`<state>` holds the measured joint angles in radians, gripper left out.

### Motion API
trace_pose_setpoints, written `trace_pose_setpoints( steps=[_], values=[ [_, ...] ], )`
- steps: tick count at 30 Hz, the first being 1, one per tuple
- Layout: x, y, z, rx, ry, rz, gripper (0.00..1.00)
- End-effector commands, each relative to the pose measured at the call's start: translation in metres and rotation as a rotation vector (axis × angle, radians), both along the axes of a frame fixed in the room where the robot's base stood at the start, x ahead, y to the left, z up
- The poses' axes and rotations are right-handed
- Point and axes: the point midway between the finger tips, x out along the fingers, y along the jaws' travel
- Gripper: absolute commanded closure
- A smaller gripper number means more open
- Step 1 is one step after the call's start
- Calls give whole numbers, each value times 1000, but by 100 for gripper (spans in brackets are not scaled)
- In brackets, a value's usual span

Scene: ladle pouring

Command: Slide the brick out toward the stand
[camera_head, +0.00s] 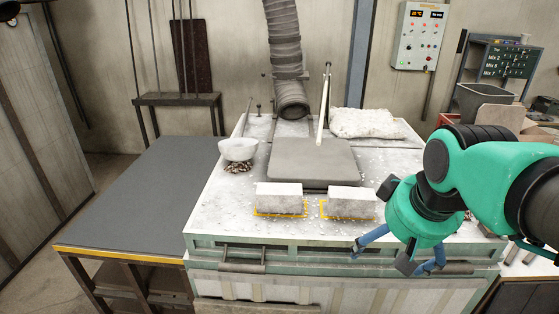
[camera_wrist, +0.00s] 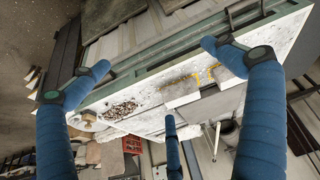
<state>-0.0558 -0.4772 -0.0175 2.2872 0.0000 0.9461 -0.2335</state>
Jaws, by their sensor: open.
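Two pale, block-shaped bricks sit side by side on the white bench top, with a gap between them. The left brick (camera_head: 279,198) and right brick (camera_head: 350,202) both have yellow marks at their front bases. In the wrist view the right brick (camera_wrist: 180,92) appears left of the other brick (camera_wrist: 229,77). My gripper (camera_head: 392,256) has blue fingers, spread and empty, in front of the right brick near the bench's front edge. The wrist view shows the gripper (camera_wrist: 157,66) open, with no brick between its fingers. I cannot tell which object is the stand.
A grey slab (camera_head: 312,160) with an upright rod lies behind the bricks. A pale bowl (camera_head: 238,149) rests on brown lumps at left. A dark table (camera_head: 135,205) with a yellow edge adjoins the bench. Rails (camera_head: 243,267) run along the bench front.

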Motion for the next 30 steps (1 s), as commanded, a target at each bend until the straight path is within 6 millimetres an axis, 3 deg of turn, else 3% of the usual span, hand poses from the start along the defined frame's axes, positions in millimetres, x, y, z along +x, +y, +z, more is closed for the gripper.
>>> trace_pose_setpoints(
  steps=[13, 30],
  values=[
    [79, 24, 35, -64, 61, 193, 0],
    [180, 63, 53, -135, 131, 443, 0]
  ],
)
